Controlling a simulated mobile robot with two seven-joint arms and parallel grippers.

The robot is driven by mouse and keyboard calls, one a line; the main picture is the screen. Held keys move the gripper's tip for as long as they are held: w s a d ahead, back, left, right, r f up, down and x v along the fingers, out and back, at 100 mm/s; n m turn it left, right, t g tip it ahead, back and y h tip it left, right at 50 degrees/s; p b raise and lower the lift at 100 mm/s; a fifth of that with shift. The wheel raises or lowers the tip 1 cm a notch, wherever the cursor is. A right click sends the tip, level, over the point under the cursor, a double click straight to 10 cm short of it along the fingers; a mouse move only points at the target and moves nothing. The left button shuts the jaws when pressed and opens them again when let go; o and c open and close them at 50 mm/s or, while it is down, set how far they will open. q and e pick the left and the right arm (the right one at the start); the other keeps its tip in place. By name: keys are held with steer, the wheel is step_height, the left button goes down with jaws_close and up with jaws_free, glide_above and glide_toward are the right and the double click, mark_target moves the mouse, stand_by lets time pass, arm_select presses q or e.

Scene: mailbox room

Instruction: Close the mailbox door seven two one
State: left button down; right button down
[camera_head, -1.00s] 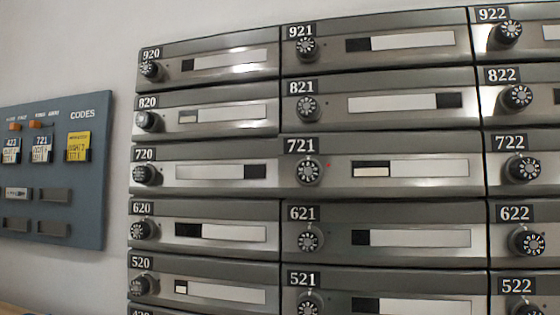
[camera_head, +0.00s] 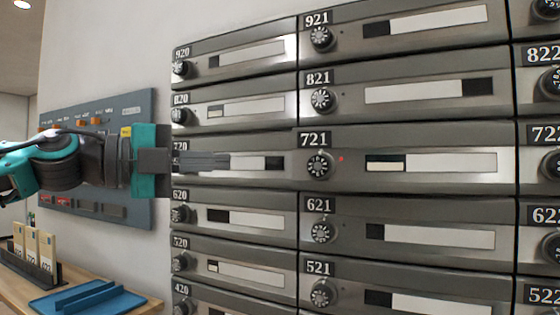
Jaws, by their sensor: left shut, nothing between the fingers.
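Mailbox door 721 (camera_head: 432,179) is in the middle of the head view, a grey metal front with a black dial (camera_head: 318,165), a small red light beside it and a white label strip. It looks nearly flush with its neighbours; I cannot tell whether a small gap is left. My left gripper (camera_head: 226,162) comes in from the left, with its dark fingers shut and empty. The fingers lie in front of door 720 (camera_head: 238,179), left of door 721's dial and apart from it. My right gripper is not in view.
Other mailbox doors, such as 821 (camera_head: 411,108) and 621 (camera_head: 411,209), surround door 721. A blue-grey codes panel (camera_head: 140,106) hangs on the wall behind my left arm. A wooden table (camera_head: 135,312) with a blue tray (camera_head: 90,302) and a card rack (camera_head: 37,266) stands lower left.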

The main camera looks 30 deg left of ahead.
arm_select(q)
steer(key=p+x, duration=0.2)
steer(key=x, duration=0.2)
steer(key=p, duration=0.1)
glide_toward(299, 162)
steer(key=shift+d+x, duration=0.2)
steer(key=shift+x, duration=2.55)
steer(key=shift+w, duration=0.1)
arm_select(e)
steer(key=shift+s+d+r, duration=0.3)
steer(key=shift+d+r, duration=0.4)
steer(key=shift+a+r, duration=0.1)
